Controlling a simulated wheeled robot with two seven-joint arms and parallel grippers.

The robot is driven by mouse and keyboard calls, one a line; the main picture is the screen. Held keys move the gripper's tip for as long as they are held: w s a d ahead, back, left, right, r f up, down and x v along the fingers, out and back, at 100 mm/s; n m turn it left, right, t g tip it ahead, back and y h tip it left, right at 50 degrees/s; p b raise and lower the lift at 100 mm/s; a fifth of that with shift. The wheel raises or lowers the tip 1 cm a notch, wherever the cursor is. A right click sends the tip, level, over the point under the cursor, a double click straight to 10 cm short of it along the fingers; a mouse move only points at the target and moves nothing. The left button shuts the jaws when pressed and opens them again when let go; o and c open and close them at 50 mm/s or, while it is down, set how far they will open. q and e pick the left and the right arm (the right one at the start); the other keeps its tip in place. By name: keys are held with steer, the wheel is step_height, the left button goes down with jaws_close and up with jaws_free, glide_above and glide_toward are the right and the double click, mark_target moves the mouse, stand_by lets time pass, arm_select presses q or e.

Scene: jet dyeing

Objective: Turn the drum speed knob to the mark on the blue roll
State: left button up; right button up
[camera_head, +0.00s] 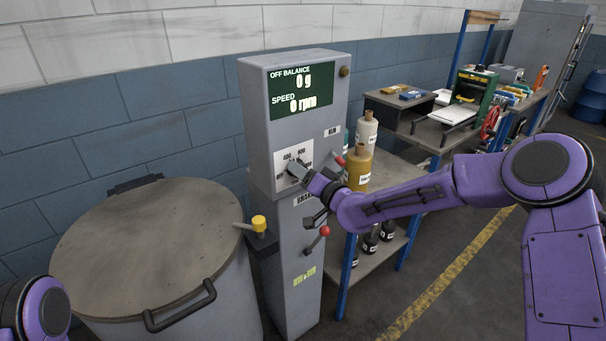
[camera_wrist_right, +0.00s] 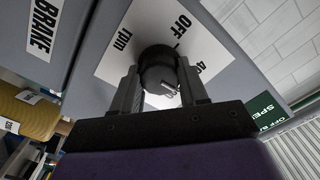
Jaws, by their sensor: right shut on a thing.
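The drum speed knob (camera_wrist_right: 157,68) is a dark round knob on a white dial plate (camera_head: 281,156) marked with OFF, rpm and numbers. The plate is on the front of the grey control cabinet (camera_head: 287,229). My right gripper (camera_head: 301,172) is at the dial; in the right wrist view its fingers (camera_wrist_right: 160,88) are closed on the knob from both sides. The display (camera_head: 301,89) reads 0 g off balance and speed 0 rpm. Rolls stand right of the cabinet: one white (camera_head: 366,131), one yellow (camera_head: 357,169). I cannot make out a clearly blue roll. My left gripper is out of view.
A large lidded grey drum (camera_head: 150,240) stands left of the cabinet, with a yellow-topped lever (camera_head: 258,223) between. A red-knobbed brake lever (camera_head: 324,231) is below the dial. A workbench (camera_head: 440,135) with tools stands at the back right.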

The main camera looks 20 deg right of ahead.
steer(key=m, duration=0.2)
steer(key=m+b, duration=0.1)
steer(key=m, duration=0.3)
steer(key=shift+w+d+r+b, duration=0.1)
steer(key=shift+d+r+b, duration=0.1)
steer(key=shift+r+b, duration=0.1)
steer(key=shift+m, duration=0.4)
steer(key=o, duration=1.1)
steer(key=shift+c, duration=0.2)
steer(key=shift+f, duration=0.2)
steer(key=b+v, duration=0.1)
steer(key=v, duration=0.9)
steer(key=shift+s+b, duration=0.3)
steer(key=shift+b, duration=0.1)
